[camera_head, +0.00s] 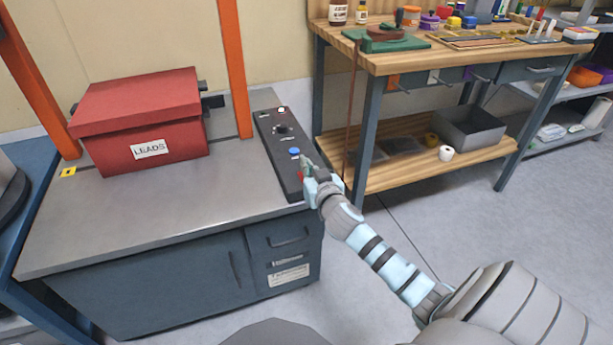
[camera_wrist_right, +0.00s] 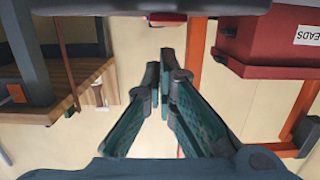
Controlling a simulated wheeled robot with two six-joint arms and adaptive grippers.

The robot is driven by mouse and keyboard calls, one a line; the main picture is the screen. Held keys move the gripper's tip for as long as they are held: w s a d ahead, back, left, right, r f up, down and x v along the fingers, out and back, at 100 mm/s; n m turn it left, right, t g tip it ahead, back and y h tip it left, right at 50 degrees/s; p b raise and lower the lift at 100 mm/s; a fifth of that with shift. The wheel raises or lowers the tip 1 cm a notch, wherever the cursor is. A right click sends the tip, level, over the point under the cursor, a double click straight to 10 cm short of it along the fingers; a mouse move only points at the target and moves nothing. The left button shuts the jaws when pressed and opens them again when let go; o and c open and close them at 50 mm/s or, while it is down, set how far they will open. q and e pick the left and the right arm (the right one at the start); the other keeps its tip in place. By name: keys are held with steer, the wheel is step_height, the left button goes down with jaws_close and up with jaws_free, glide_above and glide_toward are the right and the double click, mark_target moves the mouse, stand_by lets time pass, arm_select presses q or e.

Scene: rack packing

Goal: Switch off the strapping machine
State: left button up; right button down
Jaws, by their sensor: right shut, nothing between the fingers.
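The strapping machine (camera_head: 70,215) is a grey-topped cabinet with an orange arch (camera_head: 232,70) over it. Its dark control panel (camera_head: 268,132) runs along the right edge of the top. On the panel are a small lit switch (camera_head: 281,110), a black knob (camera_head: 281,129) and a blue button (camera_head: 294,151). A bit of red (camera_head: 300,175) shows beside my right gripper, partly hidden by it. My right gripper (camera_head: 306,162) is at the panel's near end; I cannot tell if it touches. In the wrist view its fingers (camera_wrist_right: 161,75) are shut and empty. My left gripper is not in view.
A red box labelled LEADS (camera_head: 140,115) stands on the machine's top, under the arch. A workbench (camera_head: 400,60) with bottles and tools stands to the right, with a grey bin (camera_head: 478,128) on its lower shelf. Grey floor lies open between.

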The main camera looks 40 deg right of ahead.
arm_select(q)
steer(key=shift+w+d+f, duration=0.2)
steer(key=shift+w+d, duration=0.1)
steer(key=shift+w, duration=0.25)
arm_select(e)
steer(key=shift+f, duration=0.65)
steer(key=shift+w+d+f+b, duration=0.15)
steer(key=shift+f+b, duration=0.1)
steer(key=shift+b, duration=0.15)
steer(key=shift+w+p, duration=0.1)
steer(key=shift+p, duration=0.2)
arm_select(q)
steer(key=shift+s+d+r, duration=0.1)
